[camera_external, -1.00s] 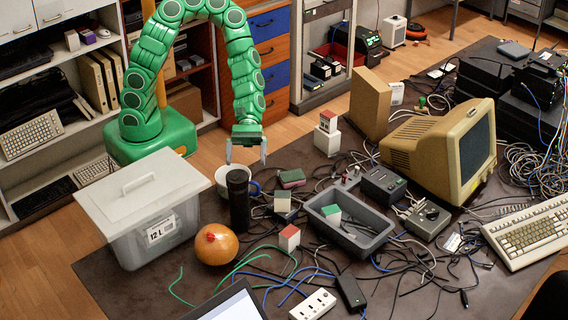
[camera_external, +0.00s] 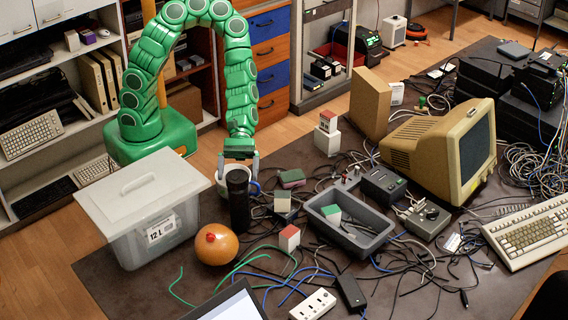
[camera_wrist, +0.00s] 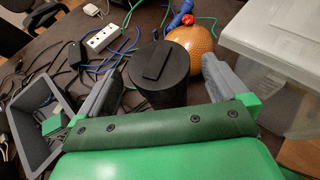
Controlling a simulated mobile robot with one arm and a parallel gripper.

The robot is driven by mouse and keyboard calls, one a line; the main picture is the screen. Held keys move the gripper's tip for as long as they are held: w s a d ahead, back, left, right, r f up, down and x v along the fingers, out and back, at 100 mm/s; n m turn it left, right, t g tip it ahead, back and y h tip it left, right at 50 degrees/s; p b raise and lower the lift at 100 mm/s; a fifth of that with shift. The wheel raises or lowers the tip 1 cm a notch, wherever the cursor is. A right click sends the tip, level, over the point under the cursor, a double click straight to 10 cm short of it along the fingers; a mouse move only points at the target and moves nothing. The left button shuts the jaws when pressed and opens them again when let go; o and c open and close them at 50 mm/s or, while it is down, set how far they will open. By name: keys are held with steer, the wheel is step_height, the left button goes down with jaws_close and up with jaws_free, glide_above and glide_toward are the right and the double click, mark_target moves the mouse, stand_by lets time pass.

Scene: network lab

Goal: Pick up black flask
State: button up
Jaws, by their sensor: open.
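The black flask (camera_external: 239,204) stands upright on the dark table, just right of the clear lidded box. My gripper (camera_external: 239,170) is at the flask's top end in the external view, its fingers apart. In the wrist view the flask (camera_wrist: 158,80) shows its dark round lid between the two grey fingers of my gripper (camera_wrist: 163,70). The left finger looks close to the flask, and there is a gap on the right. I cannot tell whether either finger touches it. The flask's lower part is hidden in the wrist view.
The lidded box (camera_external: 130,228) stands close on the left, and an orange ball-like object (camera_external: 216,247) lies in front. A grey tray (camera_external: 372,240) and many loose cables lie to the right.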

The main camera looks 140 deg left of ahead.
mark_target(239, 202)
steer(key=shift+x, duration=1.45)
jaws_close()
